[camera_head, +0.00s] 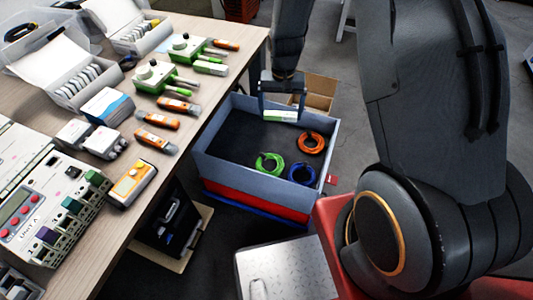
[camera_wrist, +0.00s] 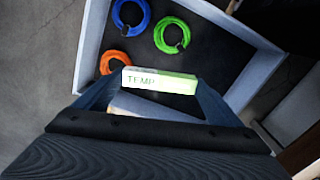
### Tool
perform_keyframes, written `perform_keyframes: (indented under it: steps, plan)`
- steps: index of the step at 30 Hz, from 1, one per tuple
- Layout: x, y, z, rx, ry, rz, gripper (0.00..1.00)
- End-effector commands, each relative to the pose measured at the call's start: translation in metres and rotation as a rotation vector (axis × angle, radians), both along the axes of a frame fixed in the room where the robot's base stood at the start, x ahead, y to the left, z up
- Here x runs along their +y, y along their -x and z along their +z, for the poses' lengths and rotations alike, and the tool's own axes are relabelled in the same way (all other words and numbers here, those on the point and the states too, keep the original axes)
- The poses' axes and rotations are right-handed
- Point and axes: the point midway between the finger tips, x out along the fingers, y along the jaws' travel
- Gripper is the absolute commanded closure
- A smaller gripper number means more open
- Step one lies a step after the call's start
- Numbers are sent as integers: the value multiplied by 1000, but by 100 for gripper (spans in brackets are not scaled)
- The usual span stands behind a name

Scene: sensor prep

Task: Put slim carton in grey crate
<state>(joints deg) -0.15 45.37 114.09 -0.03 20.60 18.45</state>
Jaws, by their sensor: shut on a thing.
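My gripper (camera_head: 280,107) is shut on the slim carton (camera_head: 280,115), a small white and green box. The carton is held level above the far end of the grey crate (camera_head: 223,176). In the wrist view the carton (camera_wrist: 160,80) sits between my fingertips (camera_wrist: 159,84), and the word "TEMP" shows on its white part. The crate's dark floor and grey wall (camera_wrist: 88,55) lie beneath it. The carton looks apart from the crate floor. My fingers hide part of the carton's ends.
In the crate lie an orange cable coil (camera_head: 311,143), a green coil (camera_head: 269,164) and a blue coil (camera_head: 302,174). A cardboard box (camera_head: 319,92) stands behind it. The wooden table (camera_head: 215,112) at left holds testers, cases and a control unit (camera_head: 45,205). The crate's left part is clear.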

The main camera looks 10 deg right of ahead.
Motion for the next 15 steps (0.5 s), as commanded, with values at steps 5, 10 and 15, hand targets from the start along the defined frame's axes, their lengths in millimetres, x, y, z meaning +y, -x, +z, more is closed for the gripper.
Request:
perform_keyframes:
  steps: [5,10,15]
  plan:
    - [-1,-24,-48,-2,0,-86,32]
    - [-1,-42,-84,-1,0,-168,32]
    - [-2,-56,-109,-2,0,-230,32]
